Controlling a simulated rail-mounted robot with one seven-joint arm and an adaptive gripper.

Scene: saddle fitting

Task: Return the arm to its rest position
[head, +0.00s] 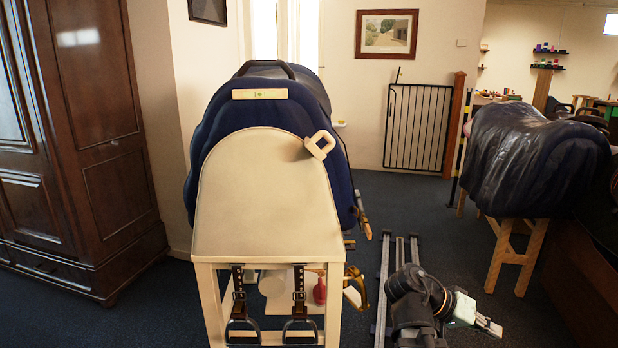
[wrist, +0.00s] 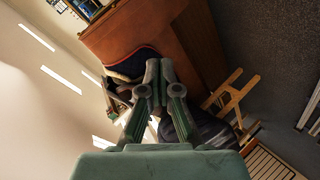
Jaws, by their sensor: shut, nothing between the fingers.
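My arm is folded low over the floor rails (head: 384,285) at the lower right of the head view, clear of the saddle stand. My gripper (wrist: 158,72) is in the middle of the wrist view, its two fingers together with nothing held. The saddle stand (head: 268,195) has a cream front panel and legs. A dark blue padded cover (head: 225,118) lies over its top, with a small wooden level (head: 260,94) across the front. A cream loop-shaped piece (head: 320,145) sits at the panel's upper right edge. Two stirrups (head: 243,325) hang on brown straps in front.
A dark wooden wardrobe (head: 85,150) stands at the left. A second stand (head: 515,245) under a dark cover (head: 535,155) is at the right; its wooden legs show in the wrist view (wrist: 232,100). A black gate (head: 418,127) is by the back wall.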

